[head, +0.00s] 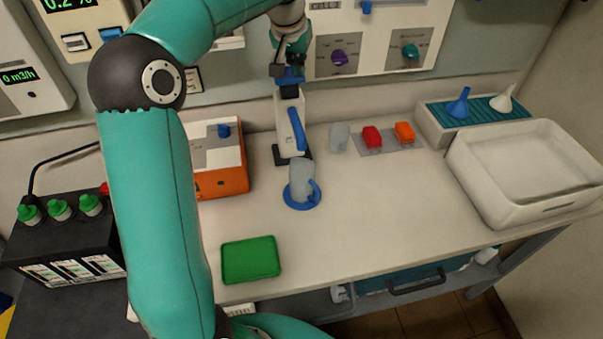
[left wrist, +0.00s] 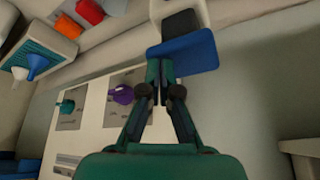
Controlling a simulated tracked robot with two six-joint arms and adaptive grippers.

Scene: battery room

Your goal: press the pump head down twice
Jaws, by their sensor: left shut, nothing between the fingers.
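The pump is a slim white column (head: 285,115) on a dark base at the back of the bench, with a long blue part on its front. Its blue pump head (head: 291,81) is at the top, partly hidden by my left gripper (head: 291,62), which points down at it. In the left wrist view the closed fingertips (left wrist: 159,66) meet in front of the blue pump head (left wrist: 188,53). They hold nothing. They are at or very near the head; I cannot tell if they touch. My right gripper is not seen.
A grey mug (head: 302,176) stands on a blue saucer (head: 300,203) before the pump. An orange-sided device (head: 222,182) is left of it, a green tray (head: 250,260) in front. Red (head: 371,137) and orange (head: 404,132) blocks and a white tub (head: 490,205) lie right. A panel is behind.

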